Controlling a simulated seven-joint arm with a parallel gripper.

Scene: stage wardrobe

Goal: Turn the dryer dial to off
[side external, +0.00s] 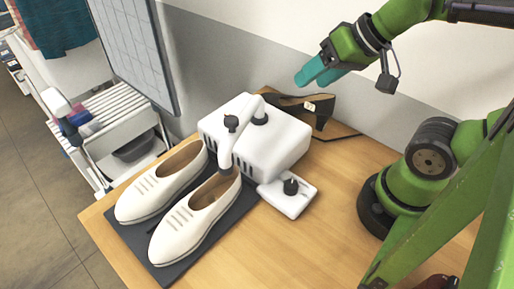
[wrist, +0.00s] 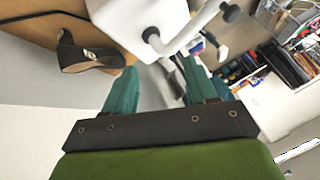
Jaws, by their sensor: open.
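The white shoe dryer (side external: 265,140) stands on the wooden table, with black round parts on its top and a white tube reaching into a shoe. A black dial (side external: 291,186) sits on a small white panel (side external: 290,202) at its front right; its setting is too small to read. My gripper (side external: 312,76) is open and empty, high above and behind the dryer, apart from everything. In the wrist view my open gripper (wrist: 158,72) shows teal fingers, with part of the dryer (wrist: 125,18) at the top; I cannot make out the dial there.
Two white shoes (side external: 165,188) rest on a dark mat (side external: 186,258) left of the dryer. A white slatted rack (side external: 118,112) is at the left. The table's front right (side external: 300,250) is clear.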

